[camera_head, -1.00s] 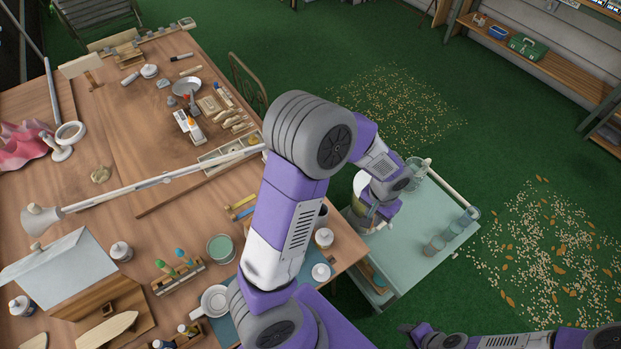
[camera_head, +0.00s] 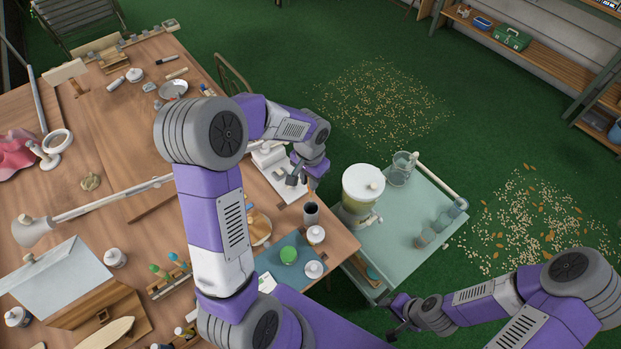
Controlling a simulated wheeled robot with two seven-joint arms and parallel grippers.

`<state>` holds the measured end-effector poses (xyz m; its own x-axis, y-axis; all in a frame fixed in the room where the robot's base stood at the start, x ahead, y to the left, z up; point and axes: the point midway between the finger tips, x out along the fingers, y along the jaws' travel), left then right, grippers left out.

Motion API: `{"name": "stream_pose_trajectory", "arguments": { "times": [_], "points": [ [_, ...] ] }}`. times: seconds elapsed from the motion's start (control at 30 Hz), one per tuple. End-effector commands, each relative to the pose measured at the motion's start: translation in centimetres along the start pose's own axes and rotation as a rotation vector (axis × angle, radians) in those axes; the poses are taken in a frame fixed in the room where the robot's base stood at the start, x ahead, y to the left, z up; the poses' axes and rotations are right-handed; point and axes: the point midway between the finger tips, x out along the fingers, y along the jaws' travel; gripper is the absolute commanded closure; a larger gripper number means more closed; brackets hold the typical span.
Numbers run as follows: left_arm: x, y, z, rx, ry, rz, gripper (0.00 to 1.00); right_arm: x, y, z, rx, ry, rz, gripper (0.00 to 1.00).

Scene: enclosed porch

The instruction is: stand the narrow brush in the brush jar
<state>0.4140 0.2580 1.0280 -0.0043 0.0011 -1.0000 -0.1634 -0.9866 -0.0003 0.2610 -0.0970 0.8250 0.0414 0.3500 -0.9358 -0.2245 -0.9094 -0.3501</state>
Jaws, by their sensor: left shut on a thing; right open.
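My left gripper (camera_head: 300,181) is at the right edge of the wooden table, shut on a thin thing that it mostly hides. Only a small orange-brown bit of it shows below the fingers; I take it for the narrow brush (camera_head: 309,188), but cannot be sure. Just below stands a small dark cup (camera_head: 311,214), which looks like the brush jar. The gripper is above the cup; whether the held thing enters its mouth cannot be told. My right gripper (camera_head: 395,313) is open and empty, low in front of the teal cart.
A rack (camera_head: 172,283) holds several coloured-top tools.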

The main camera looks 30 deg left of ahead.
Motion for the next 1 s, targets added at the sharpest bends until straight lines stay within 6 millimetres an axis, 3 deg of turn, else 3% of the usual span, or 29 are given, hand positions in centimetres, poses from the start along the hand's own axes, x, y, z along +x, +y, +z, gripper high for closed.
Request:
{"name": "stream_pose_trajectory", "arguments": {
  "times": [1.0],
  "points": [
    [8.1, 0.1, 0.0, 0.000, -0.001, 0.001, 1.00, 5.9, 2.2, -0.3, 0.000, 0.000, 0.000, 0.57]
  ]
}}
